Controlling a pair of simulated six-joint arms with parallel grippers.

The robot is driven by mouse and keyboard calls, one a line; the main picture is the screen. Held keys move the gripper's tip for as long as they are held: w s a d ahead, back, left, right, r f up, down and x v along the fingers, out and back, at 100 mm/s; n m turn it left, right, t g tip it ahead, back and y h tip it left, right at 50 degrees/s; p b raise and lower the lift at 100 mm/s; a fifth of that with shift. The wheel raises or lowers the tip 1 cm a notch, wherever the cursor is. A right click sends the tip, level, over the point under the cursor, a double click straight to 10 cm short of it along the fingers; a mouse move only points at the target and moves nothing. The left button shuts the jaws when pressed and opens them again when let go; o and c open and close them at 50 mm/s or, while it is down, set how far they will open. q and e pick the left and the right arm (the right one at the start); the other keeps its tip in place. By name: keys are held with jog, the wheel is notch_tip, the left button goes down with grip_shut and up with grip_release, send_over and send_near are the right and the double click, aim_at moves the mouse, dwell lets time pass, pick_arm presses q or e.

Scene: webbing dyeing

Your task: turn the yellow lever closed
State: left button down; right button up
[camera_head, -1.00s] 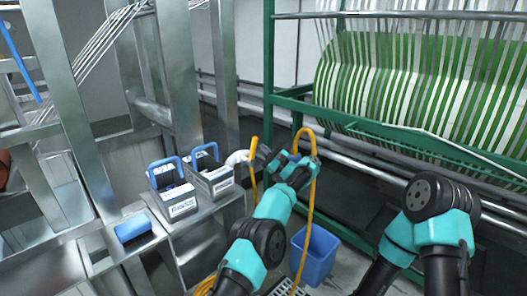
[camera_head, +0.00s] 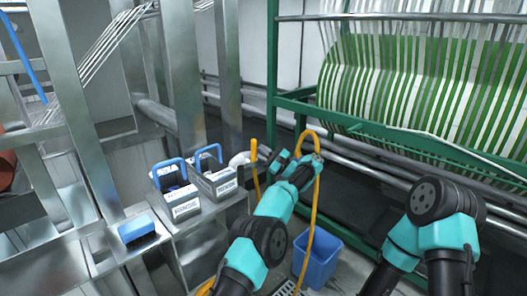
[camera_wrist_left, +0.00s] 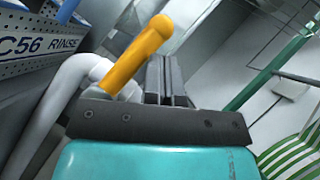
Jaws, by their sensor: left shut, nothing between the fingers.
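The yellow lever (camera_head: 253,149) stands up at the white pipe fitting (camera_head: 240,159), left of my left gripper (camera_head: 273,159). In the left wrist view the lever (camera_wrist_left: 140,52) rises from the white fitting (camera_wrist_left: 78,78) and leans to the right. The dark fingers of my left gripper (camera_wrist_left: 168,78) are shut and empty. They are just right of the lever; I cannot tell whether they touch it. The lever's lower end is partly hidden behind the gripper body. My right arm shows at the right of the head view, but its gripper is out of view.
Two grey boxes with blue handles (camera_head: 176,203) (camera_head: 214,180) stand on the metal bench left of the lever. A yellow hose (camera_head: 313,205) loops beside my left wrist. A blue bin (camera_head: 318,258) is on the floor. A green frame (camera_head: 272,60) with striped webbing is at the right.

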dwell(0.3)
pick_arm(q)
jog(key=v, duration=1.7)
jog(key=shift+d, duration=0.2)
jog(key=shift+f, duration=0.1)
